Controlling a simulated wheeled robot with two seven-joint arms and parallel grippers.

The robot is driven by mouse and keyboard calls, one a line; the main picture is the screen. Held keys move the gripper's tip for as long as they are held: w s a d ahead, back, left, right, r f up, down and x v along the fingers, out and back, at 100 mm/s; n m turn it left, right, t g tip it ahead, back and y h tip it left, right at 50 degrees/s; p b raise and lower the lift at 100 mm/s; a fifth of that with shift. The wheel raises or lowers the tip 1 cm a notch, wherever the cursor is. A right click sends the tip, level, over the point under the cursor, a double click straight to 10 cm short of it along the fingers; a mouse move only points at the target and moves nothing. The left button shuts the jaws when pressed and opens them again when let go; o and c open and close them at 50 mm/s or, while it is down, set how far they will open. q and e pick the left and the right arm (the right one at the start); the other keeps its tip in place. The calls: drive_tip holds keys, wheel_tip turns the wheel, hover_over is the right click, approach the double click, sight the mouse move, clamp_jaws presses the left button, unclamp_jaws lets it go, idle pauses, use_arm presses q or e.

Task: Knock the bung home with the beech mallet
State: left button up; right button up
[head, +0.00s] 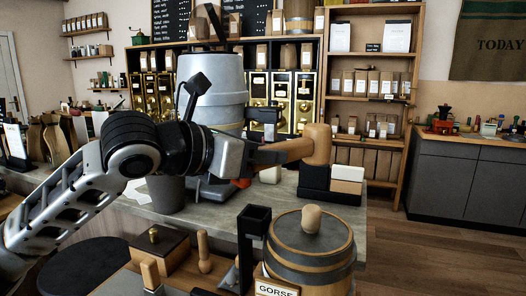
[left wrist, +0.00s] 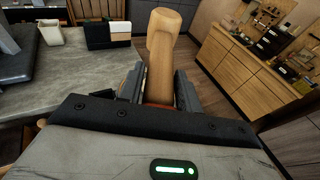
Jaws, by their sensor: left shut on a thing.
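My left gripper (head: 258,154) is shut on the handle of the beech mallet (head: 318,145) and holds it up in the air, its head out to the right. In the left wrist view the mallet (left wrist: 161,60) stands out between the two dark fingers. A wooden barrel (head: 312,262) with dark hoops stands below, at the bottom right of the head view. The pale bung (head: 311,219) stands up from its top. The mallet head is above the bung and apart from it. I do not see my right gripper.
A black upright holder (head: 254,222) stands left of the barrel, near a "GORSE" sign (head: 276,289). A wooden box (head: 160,250) and a wooden peg (head: 204,252) are further left. Behind are the grey counter (head: 345,220) and a black and white block (head: 346,180).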

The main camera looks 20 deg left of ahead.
use_arm(q)
wheel_tip(320, 180, down, 5)
drive_tip(key=shift+r+b, duration=0.2)
drive_tip(key=shift+b, duration=0.9)
use_arm(e)
drive_tip(key=shift+w+a+f, duration=0.1)
drive_tip(key=shift+w+a, duration=0.3)
drive_tip(key=shift+w, duration=0.05)
